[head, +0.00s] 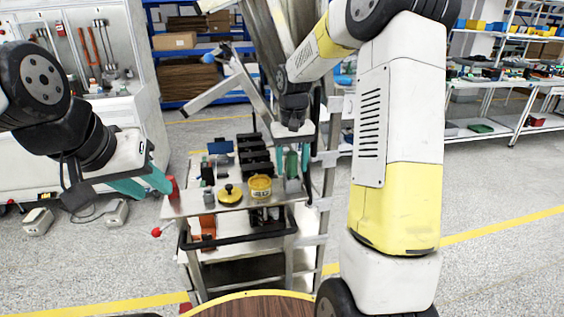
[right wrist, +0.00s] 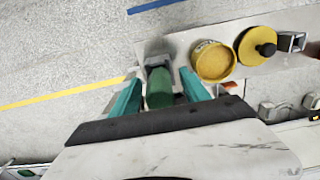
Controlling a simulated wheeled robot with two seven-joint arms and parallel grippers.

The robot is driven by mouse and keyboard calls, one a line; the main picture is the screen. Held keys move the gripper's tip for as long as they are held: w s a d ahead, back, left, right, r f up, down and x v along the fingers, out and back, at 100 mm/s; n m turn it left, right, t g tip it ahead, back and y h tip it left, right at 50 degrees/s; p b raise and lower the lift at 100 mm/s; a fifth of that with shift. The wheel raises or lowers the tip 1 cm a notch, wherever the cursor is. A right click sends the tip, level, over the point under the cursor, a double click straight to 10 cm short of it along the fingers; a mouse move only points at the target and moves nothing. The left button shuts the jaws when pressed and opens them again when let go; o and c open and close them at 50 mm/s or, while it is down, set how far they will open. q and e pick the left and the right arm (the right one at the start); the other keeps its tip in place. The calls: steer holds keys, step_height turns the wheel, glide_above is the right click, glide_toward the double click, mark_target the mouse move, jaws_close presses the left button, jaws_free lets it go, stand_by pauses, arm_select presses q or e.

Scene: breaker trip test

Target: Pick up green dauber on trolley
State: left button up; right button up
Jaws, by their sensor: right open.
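The green dauber (head: 291,164) stands upright near the right end of the trolley top (head: 233,208). My right gripper (head: 292,168) is above the trolley, with its teal fingers open on either side of the dauber. In the right wrist view the dauber (right wrist: 159,88) lies between the two spread fingers (right wrist: 161,92), with a visible gap on each side. The dauber's lower end is hard to make out. My left gripper (head: 150,187) is at the trolley's left edge, its teal fingers apart and seemingly empty.
A yellow tin (head: 260,188) and a yellow disc with a black knob (head: 230,194) stand left of the dauber. Several black blocks (head: 256,160) stand behind them. A red item (head: 172,188) is beside my left fingertips. Open floor lies right of the trolley.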

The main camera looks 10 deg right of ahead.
steer(key=shift+f, duration=0.2)
jaws_close()
steer(key=shift+r, duration=0.1)
step_height(320, 180, up, 10)
steer(key=shift+f, duration=0.1)
stand_by(0.4)
